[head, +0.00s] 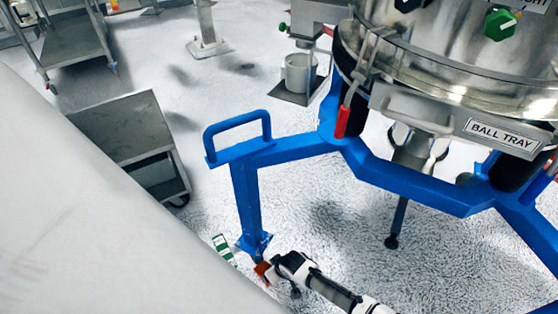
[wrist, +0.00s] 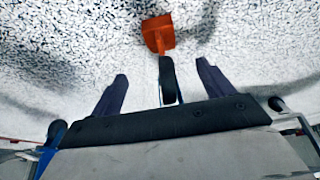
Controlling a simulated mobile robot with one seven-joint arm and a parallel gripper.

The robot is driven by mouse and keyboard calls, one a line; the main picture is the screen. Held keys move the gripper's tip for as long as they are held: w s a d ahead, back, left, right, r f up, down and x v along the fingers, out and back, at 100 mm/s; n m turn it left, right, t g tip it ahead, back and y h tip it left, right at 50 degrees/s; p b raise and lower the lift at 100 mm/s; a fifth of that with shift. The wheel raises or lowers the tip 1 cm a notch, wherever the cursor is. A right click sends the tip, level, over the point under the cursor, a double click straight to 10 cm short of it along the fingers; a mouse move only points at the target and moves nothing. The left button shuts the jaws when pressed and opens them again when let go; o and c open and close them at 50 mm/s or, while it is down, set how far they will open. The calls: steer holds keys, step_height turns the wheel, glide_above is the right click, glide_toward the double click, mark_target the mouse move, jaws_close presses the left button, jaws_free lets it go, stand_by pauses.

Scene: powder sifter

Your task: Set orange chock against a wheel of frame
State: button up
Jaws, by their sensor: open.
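The orange chock (head: 262,269) is on the floor by the foot of the near leg of the blue frame (head: 247,200). In the wrist view the chock (wrist: 158,34) lies beyond my fingertips, and a dark loop-like part (wrist: 167,72) runs from it back between them; I cannot tell if this is its handle. My gripper (head: 276,268) is just right of the chock in the head view. In the wrist view its two fingers (wrist: 163,78) are apart. The wheel at the leg's foot is too small to make out, so contact with the chock cannot be told.
A green and white marker (head: 224,250) lies left of the leg. A low grey cart (head: 125,128) stands at left. The steel sifter with its "BALL TRAY" label (head: 503,136) sits above the frame. Speckled floor (head: 320,215) is clear between the frame legs.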

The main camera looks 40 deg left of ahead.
steer(key=shift+s+f, duration=0.1)
steer(key=b+x, duration=0.6)
steer(key=x, duration=0.7)
steer(key=shift+a+f, duration=0.2)
steer(key=shift+a, duration=0.05)
steer(key=c, duration=1.2)
steer(key=shift+a, duration=1)
steer(key=shift+o, duration=0.2)
steer(key=shift+w+a, duration=0.25)
steer(key=shift+w, duration=0.05)
